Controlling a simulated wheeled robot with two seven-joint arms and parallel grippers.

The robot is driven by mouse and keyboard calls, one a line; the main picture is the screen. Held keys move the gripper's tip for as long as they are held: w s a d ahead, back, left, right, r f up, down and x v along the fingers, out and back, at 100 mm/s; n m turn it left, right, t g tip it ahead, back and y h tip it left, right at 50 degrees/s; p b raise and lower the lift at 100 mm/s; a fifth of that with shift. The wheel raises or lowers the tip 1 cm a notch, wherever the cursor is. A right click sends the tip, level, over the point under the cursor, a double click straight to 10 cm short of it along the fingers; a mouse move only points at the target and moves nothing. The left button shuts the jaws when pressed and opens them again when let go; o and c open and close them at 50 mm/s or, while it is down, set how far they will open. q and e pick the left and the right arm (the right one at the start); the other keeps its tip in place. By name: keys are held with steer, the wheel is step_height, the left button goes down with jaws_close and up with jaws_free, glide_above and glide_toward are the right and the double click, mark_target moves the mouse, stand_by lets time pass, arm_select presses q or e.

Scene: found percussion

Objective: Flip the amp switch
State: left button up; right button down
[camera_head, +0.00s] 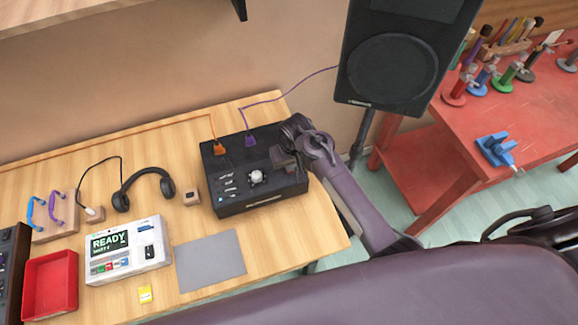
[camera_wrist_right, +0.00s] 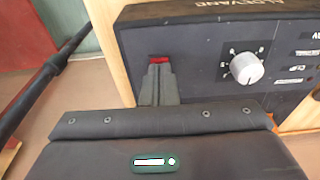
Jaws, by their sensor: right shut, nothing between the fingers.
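The amp is a black box (camera_head: 232,205) on the wooden table in the head view. Its dark panel (camera_wrist_right: 205,70), with a white knob (camera_wrist_right: 246,68), fills the upper right of the right wrist view. A small red switch (camera_wrist_right: 158,59) shows at the panel's left part, just past the fingertips and partly hidden by them. My right gripper (camera_head: 283,160) is over the amp's right end, shut and empty. In the right wrist view its fingertips (camera_wrist_right: 158,70) are at the switch; I cannot tell whether they touch it. My left gripper is not in view.
An orange plug (camera_head: 218,147) and a purple plug (camera_head: 250,139) sit at the amp's back. Left of it are a small wooden block (camera_head: 191,197), headphones (camera_head: 143,181), a white READY box (camera_head: 127,252), a grey mat (camera_head: 211,259) and a red tray (camera_head: 51,282). A speaker (camera_head: 395,65) stands behind right.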

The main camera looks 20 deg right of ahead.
step_height(320, 180, up, 2)
steer(key=shift+r+p, duration=0.25)
steer(key=shift+p, duration=0.95)
steer(key=shift+r, duration=0.15)
step_height(320, 180, up, 4)
